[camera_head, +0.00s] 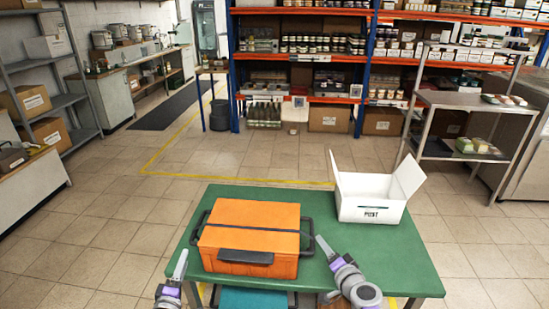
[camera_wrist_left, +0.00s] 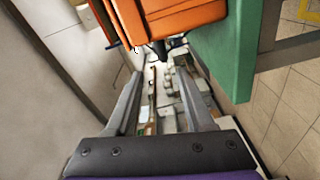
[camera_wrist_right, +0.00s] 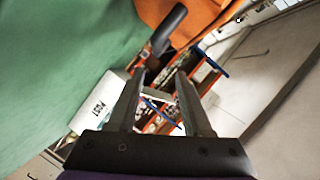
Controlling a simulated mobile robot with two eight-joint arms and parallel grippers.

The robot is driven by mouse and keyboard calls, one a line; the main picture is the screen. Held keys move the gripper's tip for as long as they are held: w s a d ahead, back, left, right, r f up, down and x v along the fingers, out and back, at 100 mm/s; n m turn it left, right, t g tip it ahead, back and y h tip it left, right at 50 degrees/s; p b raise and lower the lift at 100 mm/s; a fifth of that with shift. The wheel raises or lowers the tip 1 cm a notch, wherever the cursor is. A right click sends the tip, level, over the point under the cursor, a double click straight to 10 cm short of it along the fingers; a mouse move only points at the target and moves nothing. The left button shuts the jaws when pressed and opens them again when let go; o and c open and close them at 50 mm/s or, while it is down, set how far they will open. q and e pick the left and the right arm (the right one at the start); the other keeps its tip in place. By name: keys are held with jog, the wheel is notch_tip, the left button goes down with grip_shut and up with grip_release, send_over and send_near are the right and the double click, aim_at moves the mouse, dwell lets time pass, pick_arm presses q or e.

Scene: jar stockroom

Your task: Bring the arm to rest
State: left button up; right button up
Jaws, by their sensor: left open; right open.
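My left gripper (camera_head: 181,264) is low at the left front corner of the green table (camera_head: 390,262). In the left wrist view its two fingers (camera_wrist_left: 160,88) stand apart with nothing between them. My right gripper (camera_head: 321,244) is over the table, just right of the orange case (camera_head: 248,214) and near its dark side handle. In the right wrist view its fingers (camera_wrist_right: 160,84) are apart and empty. The case is closed, with a dark strap across its lid. I cannot tell whether the right fingertips touch the case handle.
A white open box marked POST (camera_head: 370,212) stands at the table's back right. A metal trolley (camera_head: 462,157) is behind it at right. Stocked shelves (camera_head: 305,57) line the back, and a grey rack (camera_head: 60,101) stands at left. The tiled floor between is clear.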

pick_arm(q)
jog(key=s+a+r+m+g+y+p, duration=0.35)
jog(key=s+r+g+y+p, duration=0.2)
jog(key=s+r, duration=0.45)
pick_arm(e)
jog(key=s+a+r+n+g+y, duration=0.1)
jog(key=s+a+r+n+g, duration=0.2)
jog(key=s, duration=0.4)
jog(key=s+a+r+n+g+y, duration=0.1)
jog(key=s+a+r+n+g, duration=0.1)
jog(key=s+a+r+n, duration=0.4)
pick_arm(q)
jog(key=s+d+m+g+h+p, duration=0.2)
jog(key=s+m, duration=0.3)
jog(key=s, duration=0.5)
jog(key=s+d+r+m+g+h+p, duration=0.1)
jog(key=s+d+m+g+p, duration=0.3)
jog(key=s, duration=0.7)
jog(key=shift+d+m+g+h, duration=0.35)
jog(key=shift+d+m+g, duration=0.2)
jog(key=shift+m, duration=0.4)
pick_arm(e)
jog(key=s+d+g+h, duration=0.2)
jog(key=s+d, duration=0.1)
jog(key=s, duration=0.6)
jog(key=s+d+g+h, duration=0.2)
jog(key=s+d, duration=0.1)
jog(key=s, duration=0.6)
jog(key=shift+s+f+n+g, duration=0.3)
jog(key=shift+f+n, duration=0.1)
